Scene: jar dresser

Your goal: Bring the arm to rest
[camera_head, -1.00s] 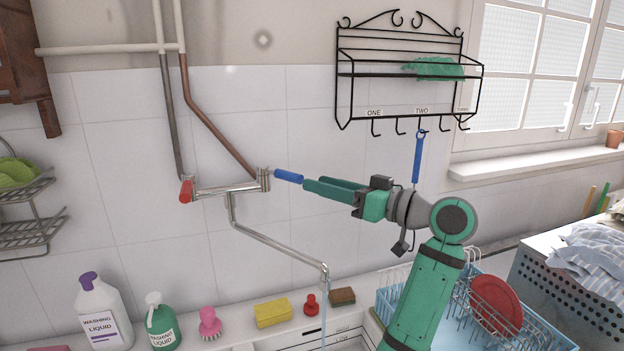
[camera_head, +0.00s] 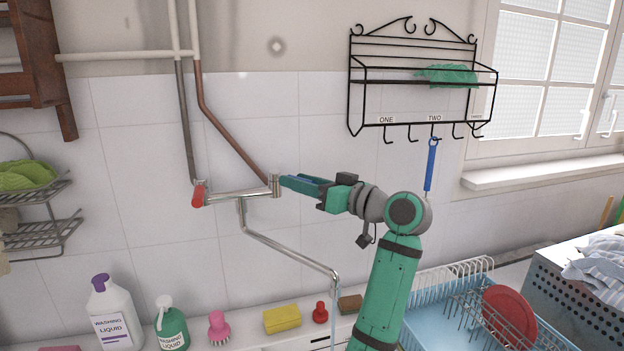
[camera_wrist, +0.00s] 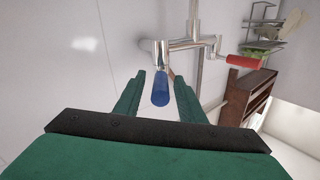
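My gripper (camera_head: 284,181) is stretched out to the left in the head view, at the right end of the wall tap (camera_head: 240,193). In the wrist view the gripper (camera_wrist: 160,76) is open, with one green finger on each side of the blue tap handle (camera_wrist: 161,90). Small gaps show between the handle and both fingers, so it does not look gripped. In the head view the fingers mostly hide the blue handle. The red tap handle (camera_head: 198,195) is at the left end of the tap and also shows in the wrist view (camera_wrist: 243,62).
A black wire rack (camera_head: 420,123) with hooks hangs above my arm, a blue-handled tool (camera_head: 431,165) on one hook. A dish rack (camera_head: 440,312) stands at lower right. Bottles, a yellow sponge (camera_head: 282,319) and brushes line the ledge. A thin stream runs below the spout (camera_head: 334,278).

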